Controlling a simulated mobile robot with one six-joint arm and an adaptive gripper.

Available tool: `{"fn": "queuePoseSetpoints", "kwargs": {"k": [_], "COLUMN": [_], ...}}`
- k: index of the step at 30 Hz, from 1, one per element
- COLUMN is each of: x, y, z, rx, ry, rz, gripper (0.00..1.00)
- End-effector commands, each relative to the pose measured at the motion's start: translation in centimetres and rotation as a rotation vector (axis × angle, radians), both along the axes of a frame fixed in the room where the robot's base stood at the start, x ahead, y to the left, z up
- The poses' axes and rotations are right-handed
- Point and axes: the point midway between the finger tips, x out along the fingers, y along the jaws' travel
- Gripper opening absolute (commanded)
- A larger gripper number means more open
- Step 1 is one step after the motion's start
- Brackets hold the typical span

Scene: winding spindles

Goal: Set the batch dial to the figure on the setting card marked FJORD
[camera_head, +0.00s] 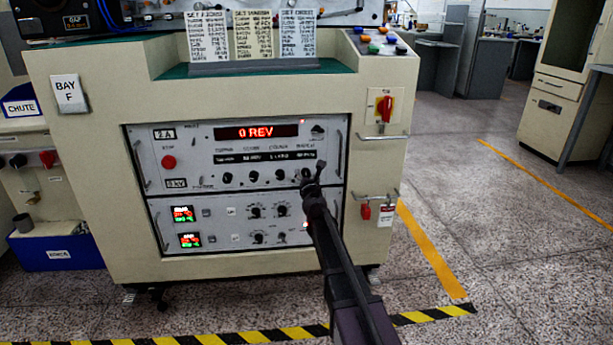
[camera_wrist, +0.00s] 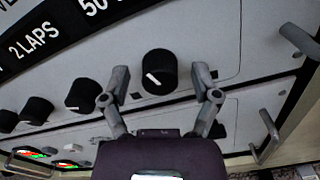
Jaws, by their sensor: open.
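A row of black dials (camera_head: 253,178) sits on the cream cabinet's panel, under small label strips. The rightmost dial (camera_wrist: 159,72), with a white pointer mark, stands between my spread fingers in the wrist view; whether they touch it I cannot tell. In the head view my gripper (camera_head: 314,177) is in front of that dial and mostly hides it. My gripper (camera_wrist: 160,92) is open and empty. A red display (camera_head: 256,132) reads 0 REV. Three setting cards stand on top; the left card (camera_head: 208,36) seems headed FJORD, but its figures are too small to read.
A red round button (camera_head: 168,162) is left of the dials. Panel handles (camera_wrist: 270,130) stick out at the right side. Lower modules carry more knobs (camera_head: 255,212). A red switch (camera_head: 384,108) is on the right of the cabinet. Floor to the right is clear.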

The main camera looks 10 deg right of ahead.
Motion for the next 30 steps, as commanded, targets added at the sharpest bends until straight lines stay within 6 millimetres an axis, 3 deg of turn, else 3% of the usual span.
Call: {"fn": "queuePoseSetpoints", "kwargs": {"k": [10,18,30], "x": [0.14,0.14,0.19], "y": [-0.01,-0.01,-0.02], "z": [0.00,0.00,0.01], "rx": [0.000,0.000,0.046], "ry": [0.000,0.000,-0.002], "rz": [0.000,0.000,0.000], "gripper": [0.76,0.00,0.00]}}
